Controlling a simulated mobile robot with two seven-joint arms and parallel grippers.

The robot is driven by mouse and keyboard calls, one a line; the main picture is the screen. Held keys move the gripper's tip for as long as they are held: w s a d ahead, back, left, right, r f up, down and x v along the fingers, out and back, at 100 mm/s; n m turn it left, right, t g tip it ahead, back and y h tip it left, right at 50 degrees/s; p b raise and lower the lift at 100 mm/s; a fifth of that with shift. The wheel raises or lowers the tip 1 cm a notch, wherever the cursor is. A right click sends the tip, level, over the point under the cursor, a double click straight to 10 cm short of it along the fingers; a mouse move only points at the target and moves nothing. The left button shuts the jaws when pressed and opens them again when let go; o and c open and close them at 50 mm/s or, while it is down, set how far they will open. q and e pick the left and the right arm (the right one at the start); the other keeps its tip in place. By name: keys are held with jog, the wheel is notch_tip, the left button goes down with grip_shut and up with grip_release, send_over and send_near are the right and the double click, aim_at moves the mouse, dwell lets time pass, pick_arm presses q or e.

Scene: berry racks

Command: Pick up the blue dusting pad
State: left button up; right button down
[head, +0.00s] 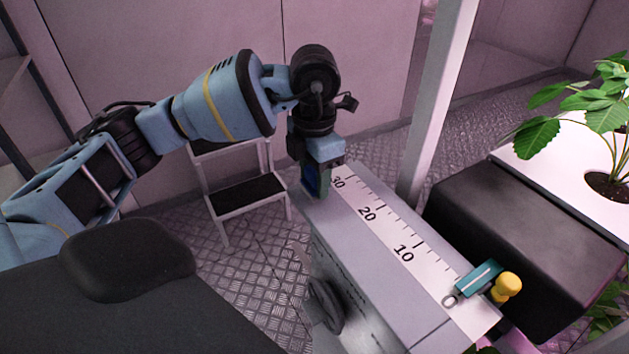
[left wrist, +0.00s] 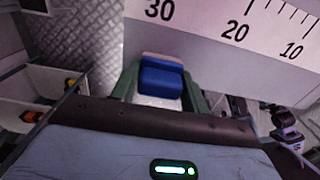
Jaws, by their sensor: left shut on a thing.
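The blue dusting pad (left wrist: 161,82) sits between the two green fingers of my left gripper (left wrist: 158,95) in the left wrist view, with a pale strip along its far edge. The left gripper is shut on it. In the head view my left gripper (head: 316,182) points down at the far end of the grey ruled ledge, by the 30 mark. A dark blue patch shows at its fingers there. I cannot tell whether the pad touches the ledge. My right gripper is not in view.
The ledge's white ruler strip (head: 385,227) is bare along its middle. A teal tag (head: 478,279) and a yellow knob-like thing (head: 507,287) lie at its near end. A white post (head: 437,100) stands beyond, a step stool (head: 246,193) behind, a black box (head: 525,240) right.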

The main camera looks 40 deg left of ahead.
pick_arm(q)
jog(key=shift+s+d+r, duration=0.1)
jog(key=shift+d+r, duration=0.15)
jog(key=shift+r, duration=0.25)
jog(key=shift+s+d+r, duration=0.1)
jog(key=shift+d+r, duration=0.15)
jog(key=shift+r, duration=0.25)
jog(key=s+d, duration=0.1)
jog(key=d, duration=0.3)
jog(key=s+d+r, duration=0.1)
jog(key=s+d, duration=0.1)
jog(key=d, duration=0.3)
jog(key=s+d+b, duration=0.1)
jog(key=s+d, duration=0.1)
jog(key=d, duration=0.3)
jog(key=shift+r, duration=0.2)
jog(key=o, duration=0.4)
jog(key=shift+c, duration=1.4)
